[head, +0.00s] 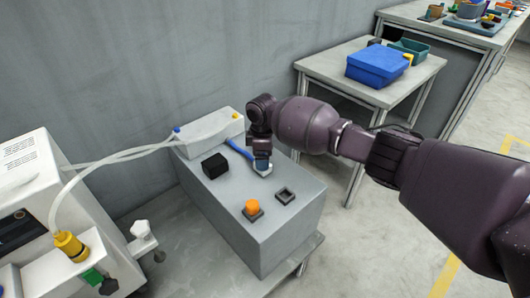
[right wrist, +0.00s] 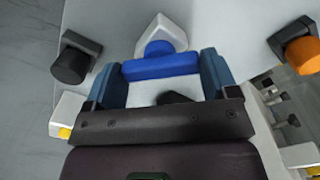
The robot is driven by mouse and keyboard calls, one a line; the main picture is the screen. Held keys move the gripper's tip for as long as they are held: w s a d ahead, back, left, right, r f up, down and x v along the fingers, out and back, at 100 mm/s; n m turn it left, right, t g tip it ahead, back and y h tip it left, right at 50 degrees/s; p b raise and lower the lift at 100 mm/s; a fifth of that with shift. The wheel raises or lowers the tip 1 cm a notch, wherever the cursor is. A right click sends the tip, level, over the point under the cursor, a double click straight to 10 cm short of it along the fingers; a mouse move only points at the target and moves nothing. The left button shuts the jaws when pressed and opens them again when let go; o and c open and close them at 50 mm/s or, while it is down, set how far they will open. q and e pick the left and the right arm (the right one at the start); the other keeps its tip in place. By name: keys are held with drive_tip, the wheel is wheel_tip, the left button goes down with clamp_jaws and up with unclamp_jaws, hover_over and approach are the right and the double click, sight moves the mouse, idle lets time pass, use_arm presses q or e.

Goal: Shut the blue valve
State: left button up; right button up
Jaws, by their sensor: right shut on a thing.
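The blue valve is a blue lever (head: 239,148) on a pale pointed base (head: 263,169), on top of the grey bench block. In the head view the lever slants from the white box down to the base, and my right gripper (head: 262,162) is over its near end. In the right wrist view the blue lever (right wrist: 160,66) lies crosswise between the two blue-grey fingers of my right gripper (right wrist: 165,75), which is shut on it. The pale base (right wrist: 162,34) shows beyond it. My left gripper is not in view.
A white box (head: 210,132) with tubes stands behind. A side table (head: 335,70) holds a blue box (head: 378,65).

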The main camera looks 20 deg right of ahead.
drive_tip(key=shift+r+m+p, duration=0.2)
drive_tip(key=shift+m+p, duration=0.2)
drive_tip(key=shift+m, duration=0.6)
drive_tip(key=m+p, duration=0.1)
drive_tip(key=m, duration=0.1)
drive_tip(key=shift+m, duration=0.4)
drive_tip(key=shift+f+m, duration=0.1)
drive_tip(key=shift+m, duration=0.3)
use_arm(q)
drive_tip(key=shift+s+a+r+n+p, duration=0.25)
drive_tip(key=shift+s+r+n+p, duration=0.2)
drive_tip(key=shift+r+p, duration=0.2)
use_arm(e)
drive_tip(key=shift+s+f+m, duration=0.1)
drive_tip(key=shift+f+m, duration=0.1)
drive_tip(key=shift+m, duration=1.7)
